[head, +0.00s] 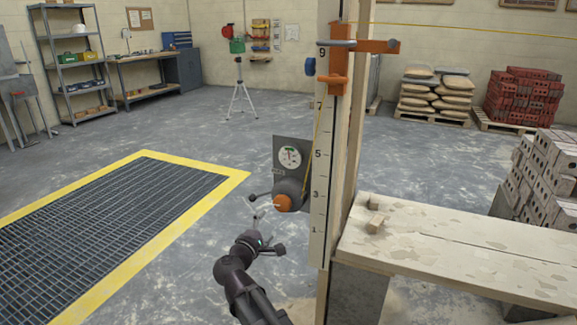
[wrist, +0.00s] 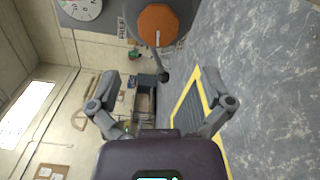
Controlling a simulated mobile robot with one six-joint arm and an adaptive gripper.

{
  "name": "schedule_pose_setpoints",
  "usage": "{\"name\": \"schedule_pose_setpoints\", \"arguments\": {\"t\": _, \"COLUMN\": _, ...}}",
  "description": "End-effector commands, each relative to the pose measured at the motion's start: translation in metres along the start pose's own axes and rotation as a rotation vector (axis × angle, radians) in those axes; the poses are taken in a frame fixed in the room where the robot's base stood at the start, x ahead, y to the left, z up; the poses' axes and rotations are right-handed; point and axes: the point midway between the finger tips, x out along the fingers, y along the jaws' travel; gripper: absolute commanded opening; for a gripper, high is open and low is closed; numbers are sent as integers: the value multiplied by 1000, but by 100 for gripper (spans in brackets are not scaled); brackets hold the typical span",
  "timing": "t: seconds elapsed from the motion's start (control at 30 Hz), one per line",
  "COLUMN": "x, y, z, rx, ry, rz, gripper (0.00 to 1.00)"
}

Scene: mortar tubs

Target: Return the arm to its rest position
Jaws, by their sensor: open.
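My gripper (head: 265,238) is at the lower middle of the head view, on my dark arm that reaches up from the bottom edge. In the wrist view its two grey fingers stand wide apart with nothing held between them. A grey rotary unit with an orange face (head: 282,203) is just above and beyond the gripper. It also shows at the top of the wrist view (wrist: 158,25), where its short dark lever (wrist: 163,74) points toward the gap between the fingers. The gripper looks apart from it. A round dial (head: 290,157) on a grey plate sits above the unit.
A numbered upright post (head: 320,170) with an orange clamp (head: 332,80) stands right of the gripper. A plank bench (head: 450,245) with small wood blocks is further right, before stacked bricks (head: 540,170). A yellow-edged floor grate (head: 110,225) lies left. Open floor surrounds it.

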Motion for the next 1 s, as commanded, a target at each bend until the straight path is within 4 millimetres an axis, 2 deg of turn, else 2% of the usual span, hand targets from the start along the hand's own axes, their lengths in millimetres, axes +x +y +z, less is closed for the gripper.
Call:
{"name": "schedule_pose_setpoints", "arguments": {"t": 0.17, "x": 11, "y": -16, "z": 20, "rx": 48, "ry": -39, "rz": -69, "gripper": 100}}
{"name": "schedule_pose_setpoints", "arguments": {"t": 0.27, "x": 22, "y": -35, "z": 41, "rx": 104, "ry": -82, "rz": -147, "gripper": 100}}
{"name": "schedule_pose_setpoints", "arguments": {"t": 0.53, "x": 43, "y": -107, "z": 115, "rx": 325, "ry": -252, "rz": -444, "gripper": 100}}
{"name": "schedule_pose_setpoints", "arguments": {"t": 0.77, "x": 40, "y": -167, "z": 169, "rx": 530, "ry": -407, "rz": -711, "gripper": 100}}
{"name": "schedule_pose_setpoints", "arguments": {"t": 1.0, "x": 20, "y": -217, "z": 210, "rx": 743, "ry": -558, "rz": -984, "gripper": 100}}
